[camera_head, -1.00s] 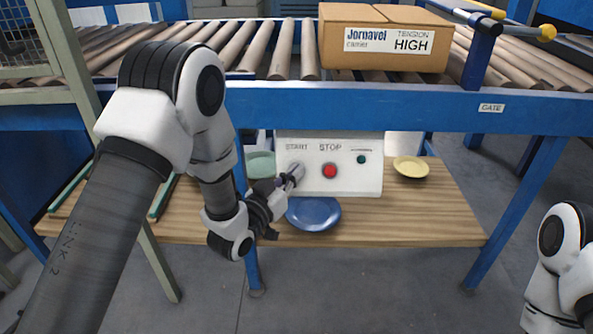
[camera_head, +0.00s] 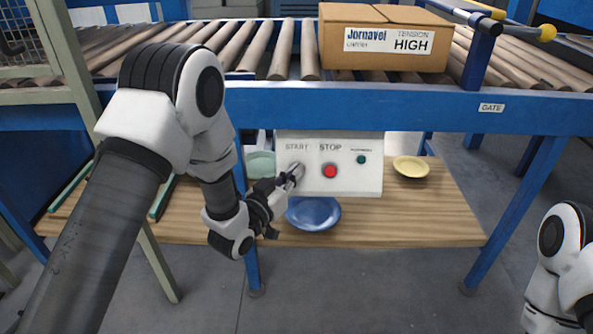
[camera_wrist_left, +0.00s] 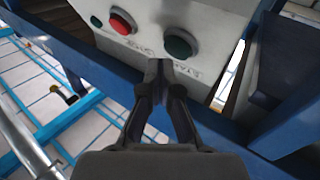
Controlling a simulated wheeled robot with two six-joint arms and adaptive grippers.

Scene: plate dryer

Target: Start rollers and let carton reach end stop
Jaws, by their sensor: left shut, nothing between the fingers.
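A cardboard carton (camera_head: 384,38) with a label reading "HIGH" sits on the roller conveyor (camera_head: 228,45), next to the blue gate post (camera_head: 478,58). The white control box (camera_head: 357,181) hangs under the conveyor's blue rail. It carries a red stop button (camera_head: 330,170) and a green start button, which shows in the left wrist view (camera_wrist_left: 181,44). My left gripper (camera_head: 292,176) is shut and empty. Its tips are in front of the start button in the head view, hiding it. In the wrist view the fingertips (camera_wrist_left: 158,66) are just short of the button. My right gripper is out of view.
A wooden shelf (camera_head: 400,220) below holds a blue plate (camera_head: 313,213), a yellow plate (camera_head: 411,167) and a green dish (camera_head: 261,164). A small green lamp or button (camera_head: 361,159) is on the box's right. The blue rail (camera_head: 400,108) lies just above my gripper.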

